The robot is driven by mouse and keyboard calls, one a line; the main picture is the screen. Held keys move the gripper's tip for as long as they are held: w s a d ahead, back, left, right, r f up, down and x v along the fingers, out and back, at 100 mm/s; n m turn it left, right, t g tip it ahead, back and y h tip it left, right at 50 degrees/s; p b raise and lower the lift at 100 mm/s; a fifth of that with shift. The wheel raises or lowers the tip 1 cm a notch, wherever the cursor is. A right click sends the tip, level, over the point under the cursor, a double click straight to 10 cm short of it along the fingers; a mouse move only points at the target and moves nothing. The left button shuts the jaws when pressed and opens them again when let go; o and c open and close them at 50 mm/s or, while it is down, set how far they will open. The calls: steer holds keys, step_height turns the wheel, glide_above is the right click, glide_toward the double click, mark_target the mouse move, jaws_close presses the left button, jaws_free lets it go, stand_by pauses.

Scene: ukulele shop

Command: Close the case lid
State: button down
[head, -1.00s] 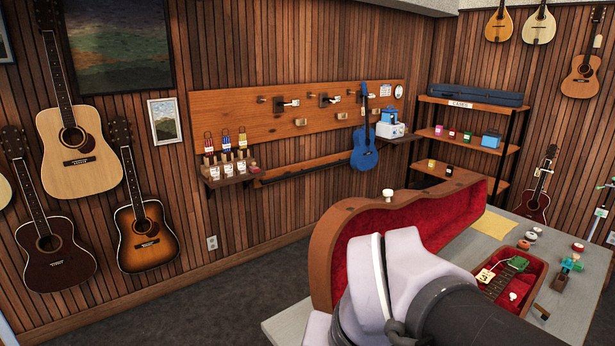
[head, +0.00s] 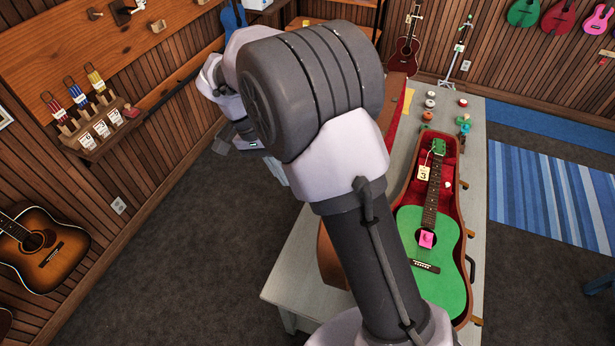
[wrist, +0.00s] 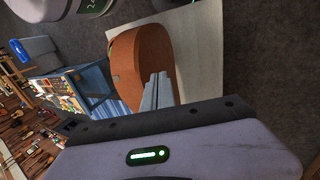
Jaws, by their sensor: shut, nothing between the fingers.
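The case (head: 470,225) lies open on the grey table, red-lined, with a green guitar (head: 432,245) inside. Its brown lid (head: 328,262) stands raised along the left side, largely hidden behind my arm in the head view. In the wrist view the lid's brown outer shell (wrist: 128,65) shows just past my fingers. My gripper (wrist: 160,76) is shut and empty, on the outer side of the lid; I cannot tell whether the tips touch it.
The table (head: 290,275) has small knobs and a small figure (head: 463,123) at its far end. Dark floor (head: 185,250) between wall and table is clear.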

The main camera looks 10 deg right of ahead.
steer(key=s+d+f+p, duration=0.1)
steer(key=s+d+f, duration=0.3)
steer(key=f, duration=0.3)
steer(key=shift+d+f+p, duration=0.2)
steer(key=shift+d+p, duration=0.1)
steer(key=shift+d, duration=0.55)
steer(key=shift+s+d, duration=0.1)
steer(key=shift+s, duration=0.05)
